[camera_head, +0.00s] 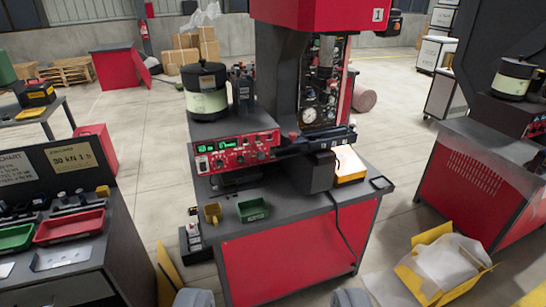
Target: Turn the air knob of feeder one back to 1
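The feeder station marked 1 (378,15) stands in the middle. On its table sits a red control panel (237,150) with green lit displays and several small dark knobs. Which knob is the air knob, and where it points, is too small to read. A bowl feeder (206,92) with a dark lid and pale green band stands behind the panel. My gripper (272,298) shows as two grey rounded tips at the bottom edge, wide apart with nothing between them. It is well in front of the panel and not touching it.
A green tray (252,210) and a yellow cup (213,213) sit on the table's front. A dark bench with red and green trays (69,227) stands at left. A yellow box with a bag (440,265) lies on the floor at right. Floor aisles (148,190) are open beside the station.

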